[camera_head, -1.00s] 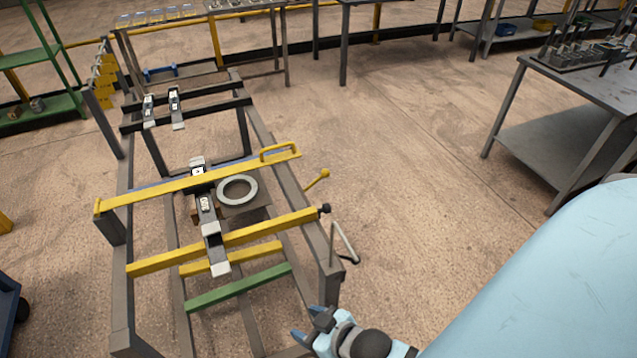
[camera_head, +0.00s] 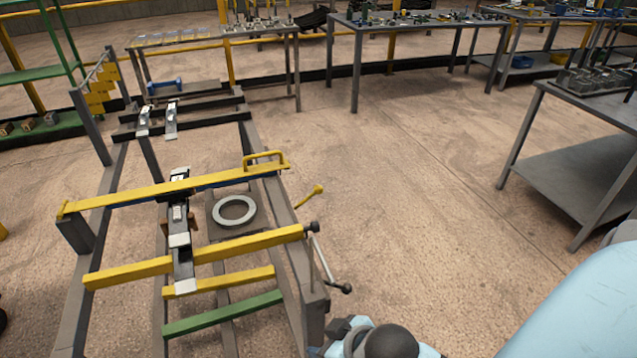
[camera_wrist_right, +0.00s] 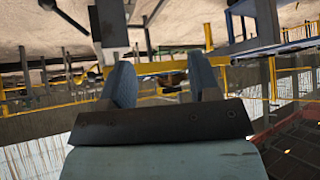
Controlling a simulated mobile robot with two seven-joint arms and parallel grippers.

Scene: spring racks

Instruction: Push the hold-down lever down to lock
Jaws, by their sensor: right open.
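The spring rack (camera_head: 313,315) is a grey frame at left in the head view. A yellow bar with a loop handle (camera_head: 265,160) crosses it. A thin grey crank-like rod with a dark knob (camera_head: 345,288) hangs at the near right corner. I cannot tell for sure which is the hold-down lever. My right gripper (camera_head: 340,330) is low in the head view, just below that knob, partly cut off. In the right wrist view its blue fingers (camera_wrist_right: 162,85) are apart with nothing gripped. My left gripper is out of view.
A grey ring (camera_head: 234,211) lies on a plate in the rack. Yellow cross-bars (camera_head: 130,272) and a green bar (camera_head: 225,312) span it. A grey table (camera_head: 600,105) stands at right, more tables behind. The floor (camera_head: 410,180) between is clear.

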